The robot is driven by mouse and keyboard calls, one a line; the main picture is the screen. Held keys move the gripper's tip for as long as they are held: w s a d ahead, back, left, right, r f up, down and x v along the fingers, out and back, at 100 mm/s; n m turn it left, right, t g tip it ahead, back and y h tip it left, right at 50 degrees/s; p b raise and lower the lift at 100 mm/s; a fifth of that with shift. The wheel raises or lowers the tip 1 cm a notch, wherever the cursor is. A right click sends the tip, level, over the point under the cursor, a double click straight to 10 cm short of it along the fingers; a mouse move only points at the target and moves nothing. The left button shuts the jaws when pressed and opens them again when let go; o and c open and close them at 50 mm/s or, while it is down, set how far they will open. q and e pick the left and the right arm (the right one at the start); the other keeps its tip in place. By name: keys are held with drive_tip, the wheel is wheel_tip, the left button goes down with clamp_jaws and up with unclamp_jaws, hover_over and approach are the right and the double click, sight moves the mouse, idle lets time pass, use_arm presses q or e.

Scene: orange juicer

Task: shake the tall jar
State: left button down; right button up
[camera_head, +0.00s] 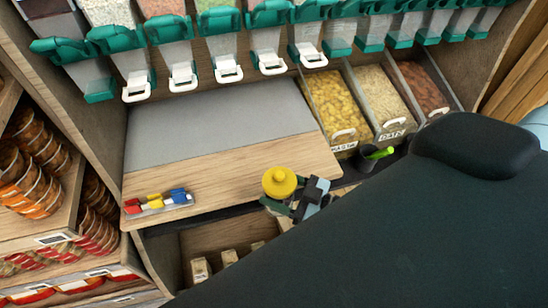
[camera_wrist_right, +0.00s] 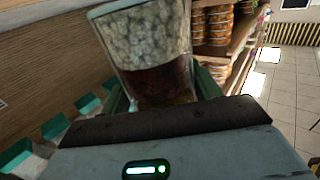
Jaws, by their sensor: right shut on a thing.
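The tall jar shows in the right wrist view (camera_wrist_right: 155,50) as a clear container with pale, lumpy contents and a dark red layer. In the head view its yellow lid (camera_head: 279,181) faces up toward the camera, and most of its body is hidden below the lid. My right gripper (camera_head: 288,207) is shut around the jar and holds it by the front edge of the wooden counter. Whether the jar touches anything else cannot be told. My left gripper is not in view.
The wooden counter (camera_head: 210,178) has a grey panel and is mostly clear. Red, yellow and blue clips (camera_head: 156,202) sit at its left front. Green-and-clear dispensers (camera_head: 175,60) line the back. Open food bins (camera_head: 338,98) and a dark cup with a green handle (camera_head: 370,158) are right.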

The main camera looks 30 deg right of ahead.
sight(281, 201)
drive_tip(key=shift+r, duration=0.15)
